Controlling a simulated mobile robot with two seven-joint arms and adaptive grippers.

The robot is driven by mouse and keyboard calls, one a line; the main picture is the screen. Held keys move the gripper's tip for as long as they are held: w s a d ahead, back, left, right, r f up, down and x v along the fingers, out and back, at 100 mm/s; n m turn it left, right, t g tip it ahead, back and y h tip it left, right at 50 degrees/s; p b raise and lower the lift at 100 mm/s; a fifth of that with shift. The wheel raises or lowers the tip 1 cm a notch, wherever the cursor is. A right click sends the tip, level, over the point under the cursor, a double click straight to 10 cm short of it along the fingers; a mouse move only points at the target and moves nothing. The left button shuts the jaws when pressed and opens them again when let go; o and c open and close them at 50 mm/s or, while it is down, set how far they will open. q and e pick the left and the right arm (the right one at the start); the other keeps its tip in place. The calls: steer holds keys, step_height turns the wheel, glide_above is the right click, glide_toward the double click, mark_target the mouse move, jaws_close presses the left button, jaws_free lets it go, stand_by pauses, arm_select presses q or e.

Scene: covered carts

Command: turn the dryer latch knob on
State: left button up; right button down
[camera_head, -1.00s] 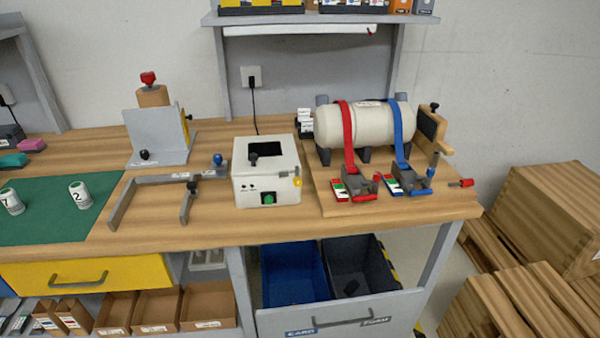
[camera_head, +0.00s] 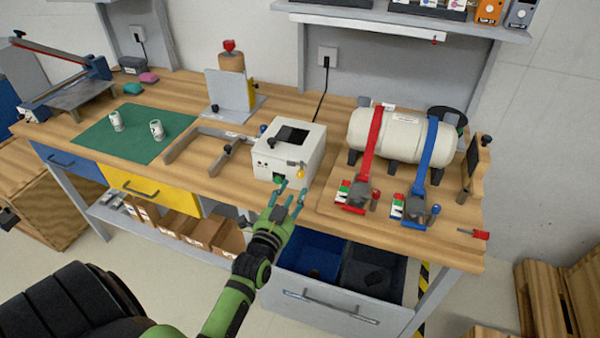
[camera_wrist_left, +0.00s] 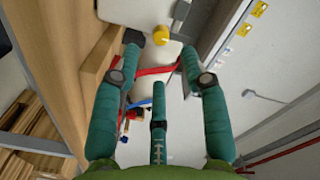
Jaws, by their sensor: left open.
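The white dryer box (camera_head: 291,150) stands on the wooden bench, with a dark opening on top. A yellow knob (camera_head: 300,174) beside a small metal latch is on its front right, and a green knob (camera_head: 278,180) is lower on the front. My left gripper (camera_head: 291,190) is open and empty just in front of the box, below the yellow knob. In the left wrist view the yellow knob (camera_wrist_left: 161,36) lies beyond and between the open fingertips (camera_wrist_left: 161,52), apart from them. My right gripper is not in view.
A cream tank (camera_head: 400,135) with red and blue straps stands right of the box. A grey bracket (camera_head: 205,143) lies on its left. A green mat (camera_head: 120,135) with two white cylinders is farther left. Blue and dark bins (camera_head: 313,258) sit below the bench edge.

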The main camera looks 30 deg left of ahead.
mark_target(300, 176)
arm_select(q)
steer(key=shift+w+a+r+p, duration=0.15)
steer(key=shift+w+a, duration=0.1)
steer(key=shift+w, duration=0.25)
steer(key=shift+w+a+r+p, duration=0.15)
steer(key=shift+w+a, duration=0.1)
steer(key=shift+w, duration=0.2)
steer(key=x, duration=0.3)
steer(key=shift+w+d+f+p, duration=0.1)
steer(key=shift+w+f+p, duration=0.05)
steer(key=shift+w+p, duration=0.2)
steer(key=shift+w+a, duration=0.2)
steer(key=shift+w, duration=0.35)
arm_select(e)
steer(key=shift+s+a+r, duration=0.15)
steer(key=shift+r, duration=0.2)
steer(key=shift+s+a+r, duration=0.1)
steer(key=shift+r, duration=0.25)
